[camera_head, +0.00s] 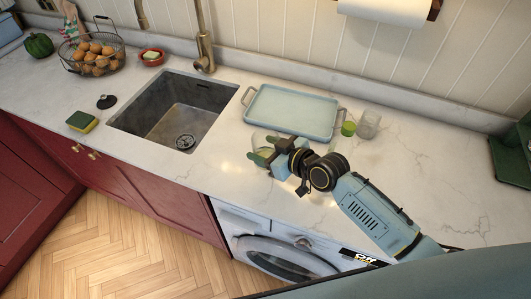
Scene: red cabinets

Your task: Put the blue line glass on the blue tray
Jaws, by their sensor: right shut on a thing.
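The blue tray (292,110) lies flat on the white counter, to the right of the sink, and its visible surface is bare. My right gripper (263,156) is just in front of the tray's lower left side. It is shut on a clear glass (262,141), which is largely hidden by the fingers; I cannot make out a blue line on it. I cannot tell whether the glass touches the counter. My left gripper is out of view.
A small green glass (348,128) and a clear glass (368,123) stand right of the tray. The sink (172,112) opens to the left. A sponge (82,121), a wire basket (92,55) and a red dish (152,57) are further left. The counter right of my arm is clear.

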